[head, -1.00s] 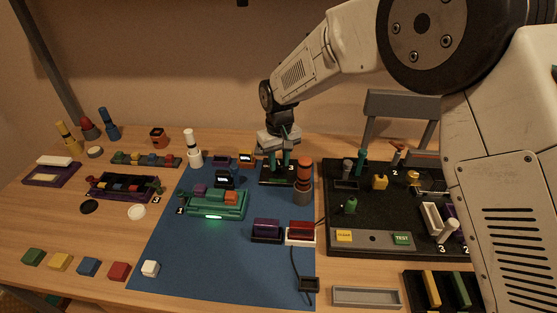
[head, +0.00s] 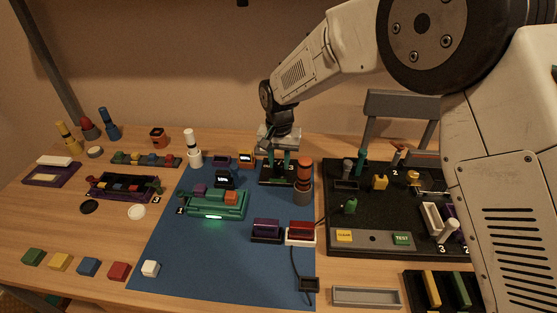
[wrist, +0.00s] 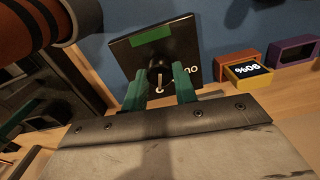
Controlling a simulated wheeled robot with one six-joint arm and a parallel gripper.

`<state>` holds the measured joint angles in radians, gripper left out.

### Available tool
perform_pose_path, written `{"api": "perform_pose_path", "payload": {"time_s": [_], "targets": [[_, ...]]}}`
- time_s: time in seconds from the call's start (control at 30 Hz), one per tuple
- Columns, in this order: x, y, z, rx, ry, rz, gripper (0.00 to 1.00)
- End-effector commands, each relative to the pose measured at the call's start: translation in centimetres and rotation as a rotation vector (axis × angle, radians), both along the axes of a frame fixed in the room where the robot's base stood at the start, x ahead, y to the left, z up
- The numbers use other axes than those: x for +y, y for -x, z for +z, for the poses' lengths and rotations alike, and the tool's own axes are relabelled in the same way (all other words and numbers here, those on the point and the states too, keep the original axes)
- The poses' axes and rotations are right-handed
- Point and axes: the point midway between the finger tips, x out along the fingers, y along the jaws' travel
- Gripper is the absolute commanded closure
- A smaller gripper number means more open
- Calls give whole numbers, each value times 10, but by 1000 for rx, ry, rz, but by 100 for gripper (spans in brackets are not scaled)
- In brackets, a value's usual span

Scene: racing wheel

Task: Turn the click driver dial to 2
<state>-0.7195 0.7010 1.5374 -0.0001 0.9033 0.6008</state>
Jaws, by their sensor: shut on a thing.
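A black dial knob (wrist: 158,70) with a pale pointer line stands on a black square base (wrist: 185,45) with a green strip and white marks. In the head view the base (head: 266,181) lies near the back of the blue mat, and a white 3 shows at its right. My gripper (wrist: 160,90) points down with its green fingers on both sides of the knob and is shut on it; it also shows in the head view (head: 280,160). The fingers hide part of the knob, and I cannot read which number the pointer meets.
An orange and grey cylinder (head: 304,178) stands close to the right of the base. Small boxes with displays (head: 246,158) stand to its left. The blue mat's front (head: 215,270) is clear.

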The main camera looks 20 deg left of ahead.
Motion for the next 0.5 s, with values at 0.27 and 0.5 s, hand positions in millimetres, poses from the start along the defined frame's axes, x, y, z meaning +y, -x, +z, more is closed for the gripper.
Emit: {"api": "perform_pose_path", "payload": {"time_s": [0.27, 0.5], "targets": [[0, 0, 0, 0, -1, -11, 95], [0, 0, 1, 0, -1, -10, 61]]}}
